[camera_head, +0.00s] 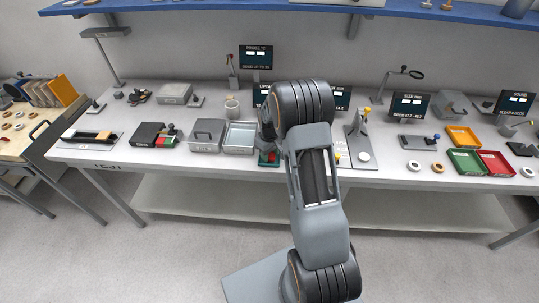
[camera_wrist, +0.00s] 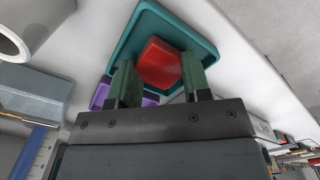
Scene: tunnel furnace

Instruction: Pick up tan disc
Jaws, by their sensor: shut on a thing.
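My gripper (camera_wrist: 160,78) is seen from above its fingers in the wrist view. Its two green fingers are shut on a red block (camera_wrist: 160,62), one on each side. The block is over a teal tray (camera_wrist: 125,50); whether it touches the tray floor I cannot tell. In the head view the gripper is mostly hidden behind my arm, near the small red and green things at the bench's middle. A tan ring-shaped disc (camera_head: 438,167) lies on the bench at the right, well away from the gripper, beside a paler ring (camera_head: 414,166).
Grey boxes (camera_head: 207,134) and an open metal tray (camera_head: 240,137) stand left of the gripper. Green (camera_head: 467,161) and red (camera_head: 497,163) trays stand at the right. A grey stand (camera_head: 357,145) is just right of my arm. A blue shelf (camera_head: 430,12) runs above.

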